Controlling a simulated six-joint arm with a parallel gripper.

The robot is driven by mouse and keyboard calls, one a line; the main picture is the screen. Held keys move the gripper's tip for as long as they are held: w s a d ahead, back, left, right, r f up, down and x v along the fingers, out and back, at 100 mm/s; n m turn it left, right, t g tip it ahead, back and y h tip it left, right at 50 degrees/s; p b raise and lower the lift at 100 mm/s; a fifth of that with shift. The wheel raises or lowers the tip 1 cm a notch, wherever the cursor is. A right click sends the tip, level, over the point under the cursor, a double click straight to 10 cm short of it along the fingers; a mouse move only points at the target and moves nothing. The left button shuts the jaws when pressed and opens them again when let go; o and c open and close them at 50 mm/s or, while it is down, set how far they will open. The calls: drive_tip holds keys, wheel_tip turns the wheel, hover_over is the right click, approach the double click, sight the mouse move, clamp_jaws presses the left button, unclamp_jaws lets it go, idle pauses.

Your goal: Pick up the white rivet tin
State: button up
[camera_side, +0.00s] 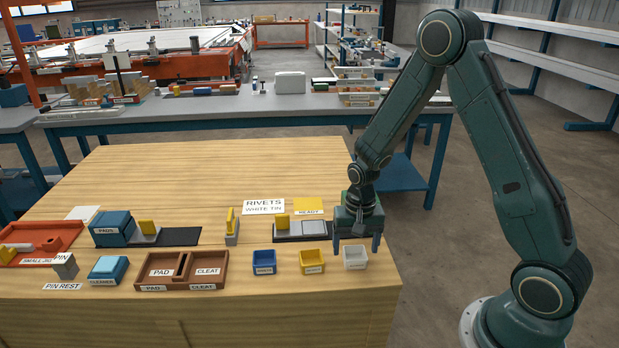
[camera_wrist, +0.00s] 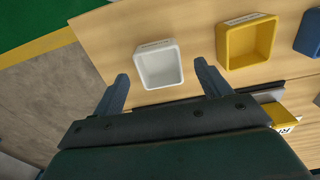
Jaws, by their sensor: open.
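The white rivet tin (camera_side: 355,259) is a small open-topped square tin at the right end of a row of three tins, near the table's front right. My gripper (camera_side: 357,248) is above it in the side view, jaws spread apart. In the wrist view the white tin (camera_wrist: 158,65) lies ahead of and between the two fingertips, and nothing is between the fingers (camera_wrist: 160,78). The tin looks empty. I cannot tell the exact height of the fingers over the table.
A yellow tin (camera_side: 312,262) stands just left of the white one, with a blue tin (camera_side: 264,262) beyond it. A dark rail with a yellow block (camera_side: 283,222) lies behind. A brown divided tray (camera_side: 181,271) is further left. The table's right edge is close.

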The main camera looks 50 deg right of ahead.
drive_tip(key=shift+f, duration=1.45)
drive_tip(key=c, duration=1.1)
drive_tip(key=shift+r, duration=0.15)
wheel_tip(320, 180, up, 20)
drive_tip(key=shift+f, duration=0.1)
